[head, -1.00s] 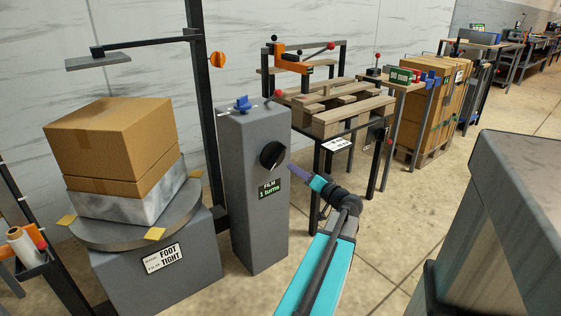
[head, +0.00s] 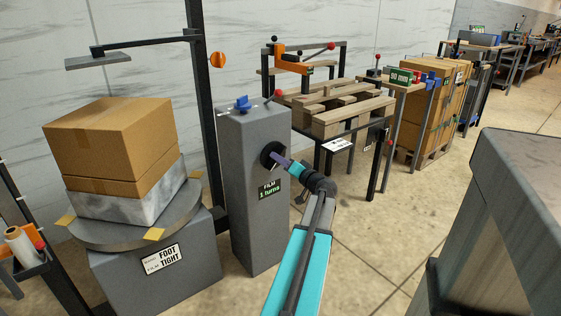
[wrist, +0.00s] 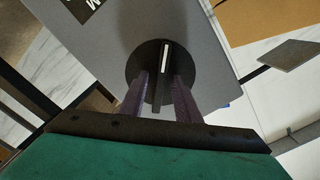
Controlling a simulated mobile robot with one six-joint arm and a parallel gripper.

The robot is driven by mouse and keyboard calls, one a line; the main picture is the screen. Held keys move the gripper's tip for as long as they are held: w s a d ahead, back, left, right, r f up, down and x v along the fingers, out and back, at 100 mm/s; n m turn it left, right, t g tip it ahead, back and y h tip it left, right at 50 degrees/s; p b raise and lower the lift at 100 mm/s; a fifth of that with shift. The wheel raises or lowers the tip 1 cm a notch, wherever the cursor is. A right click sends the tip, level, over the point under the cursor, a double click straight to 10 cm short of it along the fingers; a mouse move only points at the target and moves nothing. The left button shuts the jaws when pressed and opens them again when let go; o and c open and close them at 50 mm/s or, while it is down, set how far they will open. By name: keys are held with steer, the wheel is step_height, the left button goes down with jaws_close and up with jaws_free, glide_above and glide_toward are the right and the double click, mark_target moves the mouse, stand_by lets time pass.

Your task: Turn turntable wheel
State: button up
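A round black knob (head: 269,155) with a raised ridge sits on the front of a grey pedestal (head: 253,215); a label below it reads "FILM 1 turns". In the wrist view the black knob (wrist: 138,62) has a white line on its ridge. My gripper (head: 279,161) is at the knob. In the wrist view the purple fingers of my gripper (wrist: 160,82) stand either side of the ridge, with gaps visible, so it is open. A grey round turntable (head: 110,237) carries a wrapped load with cardboard boxes (head: 110,140).
An orange wheel-like part (head: 218,59) is on the black mast. A blue knob (head: 242,103) and a red-tipped lever (head: 279,94) are on the pedestal top. A table with wooden pallets (head: 340,120) stands to the right. A large grey block (head: 520,190) fills the right foreground.

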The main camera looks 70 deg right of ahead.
jaws_close()
steer(key=shift+m, duration=0.6)
steer(key=shift+m, duration=1.4)
jaws_free()
